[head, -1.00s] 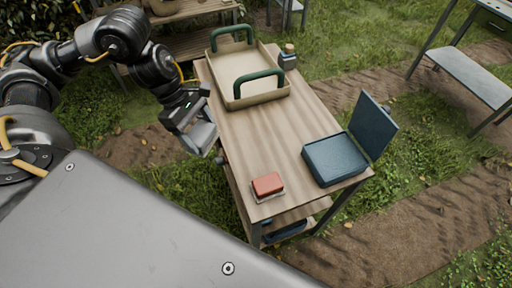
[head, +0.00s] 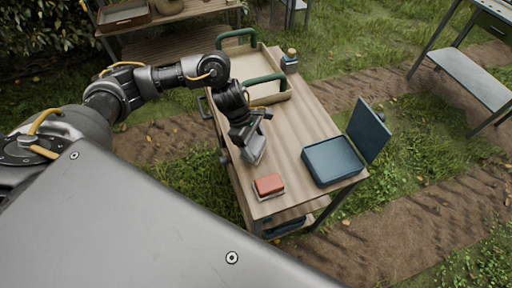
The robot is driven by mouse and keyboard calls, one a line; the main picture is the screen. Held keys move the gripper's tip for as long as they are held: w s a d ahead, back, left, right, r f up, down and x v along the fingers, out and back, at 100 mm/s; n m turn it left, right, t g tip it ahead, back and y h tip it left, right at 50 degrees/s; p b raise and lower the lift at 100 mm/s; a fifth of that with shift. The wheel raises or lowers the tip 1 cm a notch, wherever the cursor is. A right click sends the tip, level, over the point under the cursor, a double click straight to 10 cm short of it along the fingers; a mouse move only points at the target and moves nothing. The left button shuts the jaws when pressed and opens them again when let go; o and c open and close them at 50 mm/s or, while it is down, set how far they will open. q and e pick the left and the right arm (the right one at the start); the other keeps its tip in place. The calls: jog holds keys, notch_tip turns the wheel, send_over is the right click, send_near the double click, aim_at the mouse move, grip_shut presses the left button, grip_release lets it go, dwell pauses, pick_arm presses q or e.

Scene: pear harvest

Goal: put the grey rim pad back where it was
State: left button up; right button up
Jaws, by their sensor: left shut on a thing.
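My left gripper (head: 249,131) is shut on the grey rim pad (head: 255,151), which hangs tilted from the jaws. The pad shows over the left side of the wooden cart top (head: 296,122), between the tray and the red block; I cannot tell whether it touches the wood. My right gripper is not in view.
A red block (head: 269,184) lies on a pale base at the near edge. An open blue case (head: 332,161) stands to the right, lid up. A beige tray (head: 284,99) with green handles is behind my arm, partly hidden. A small jar (head: 290,63) stands beside it.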

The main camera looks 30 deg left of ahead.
aim_at(256, 150)
pick_arm(q)
notch_tip(256, 150, down, 3)
jog(key=shift+d+f+p, duration=0.1)
jog(key=shift+p, duration=0.2)
jog(key=shift+w+f, duration=0.1)
jog(key=shift+f, duration=0.2)
jog(key=o, duration=1.2)
